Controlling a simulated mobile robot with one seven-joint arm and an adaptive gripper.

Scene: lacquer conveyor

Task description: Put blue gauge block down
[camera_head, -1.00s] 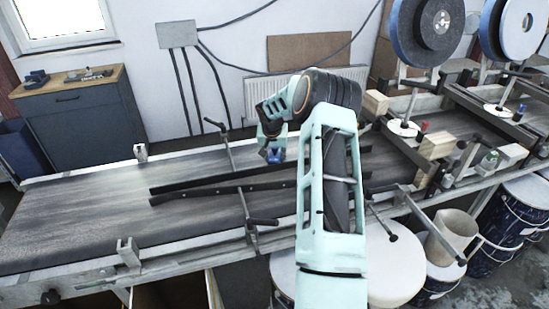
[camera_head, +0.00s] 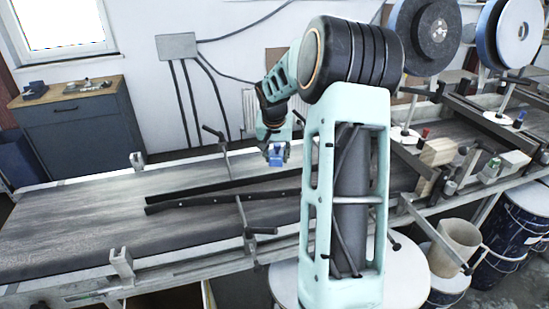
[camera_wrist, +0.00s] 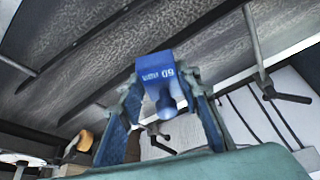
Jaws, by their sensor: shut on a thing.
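The blue gauge block (camera_wrist: 158,78) is between the fingers of my gripper (camera_wrist: 160,108) in the wrist view, with white markings reading 60 upside down on its face. A rounded blue knob sticks out from it. My gripper is shut on the block. In the head view my gripper (camera_head: 276,150) holds the small blue block (camera_head: 276,160) over the far side of the conveyor belt (camera_head: 80,215), near the dark guide rails. The block appears to be held above the belt; the exact gap cannot be told.
Two dark guide rails (camera_head: 215,197) run along the belt, with clamp rods (camera_head: 262,231) at its edges. Large reels (camera_head: 430,35) and wooden blocks (camera_head: 437,152) stand at the right. A dark cabinet (camera_head: 75,128) stands behind left. The left part of the belt is clear.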

